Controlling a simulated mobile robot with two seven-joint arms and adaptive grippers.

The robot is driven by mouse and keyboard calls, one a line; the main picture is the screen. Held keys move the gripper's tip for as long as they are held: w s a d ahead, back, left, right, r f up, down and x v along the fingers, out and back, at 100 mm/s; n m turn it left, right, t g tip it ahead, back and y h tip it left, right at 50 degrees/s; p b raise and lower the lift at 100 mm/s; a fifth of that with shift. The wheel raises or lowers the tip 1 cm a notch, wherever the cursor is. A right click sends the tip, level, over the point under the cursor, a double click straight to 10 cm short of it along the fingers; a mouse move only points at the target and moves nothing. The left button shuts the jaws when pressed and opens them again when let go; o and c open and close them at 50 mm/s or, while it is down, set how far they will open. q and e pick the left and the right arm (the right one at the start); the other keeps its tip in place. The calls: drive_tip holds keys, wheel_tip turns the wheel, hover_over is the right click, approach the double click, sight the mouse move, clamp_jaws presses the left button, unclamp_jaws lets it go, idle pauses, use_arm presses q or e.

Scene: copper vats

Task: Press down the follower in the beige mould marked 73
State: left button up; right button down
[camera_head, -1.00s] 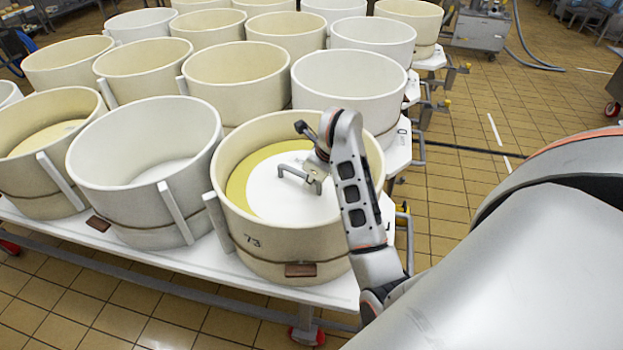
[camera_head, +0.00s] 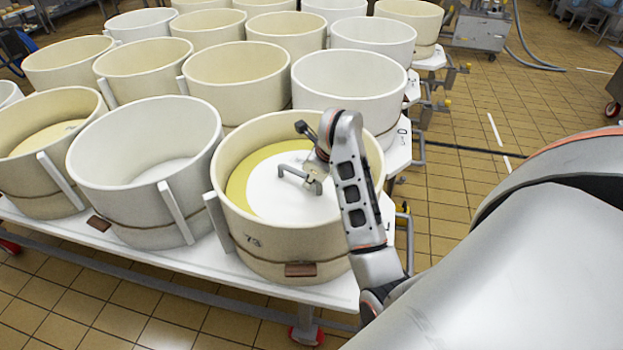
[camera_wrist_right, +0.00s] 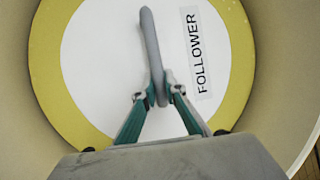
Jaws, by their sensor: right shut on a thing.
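The beige mould marked 73 (camera_head: 268,245) stands at the front right of the white table in the head view. The white follower (camera_head: 285,197) lies inside it, with a yellow ring around it; its label reads FOLLOWER in the right wrist view (camera_wrist_right: 105,60). A grey bar handle (camera_head: 291,176) stands on the follower and also shows in the wrist view (camera_wrist_right: 151,45). My right gripper (camera_head: 315,186) reaches down into the mould; in the wrist view its fingers (camera_wrist_right: 159,98) are shut on the handle. The follower's right part is hidden by my arm. My left gripper is not in view.
A white mould (camera_head: 120,185) stands close on the left, and another white mould (camera_head: 350,80) stands behind. Several more beige and white moulds fill the table (camera_head: 170,262). The tiled floor (camera_head: 450,200) to the right is mostly clear.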

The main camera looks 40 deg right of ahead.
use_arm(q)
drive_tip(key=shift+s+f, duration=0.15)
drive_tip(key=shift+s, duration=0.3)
use_arm(e)
drive_tip(key=shift+s+a+f, duration=0.2)
drive_tip(key=shift+f, duration=0.35)
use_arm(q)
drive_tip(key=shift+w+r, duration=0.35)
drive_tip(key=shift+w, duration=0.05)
use_arm(e)
drive_tip(key=c, duration=2)
unclamp_jaws()
use_arm(q)
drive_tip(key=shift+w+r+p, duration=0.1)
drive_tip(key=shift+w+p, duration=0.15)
drive_tip(key=shift+p, duration=0.05)
use_arm(e)
drive_tip(key=shift+w+d+r, duration=0.1)
drive_tip(key=shift+r, duration=0.05)
drive_tip(key=shift+r, duration=0.2)
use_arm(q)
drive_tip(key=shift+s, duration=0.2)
use_arm(e)
drive_tip(key=shift+v, duration=5.85)
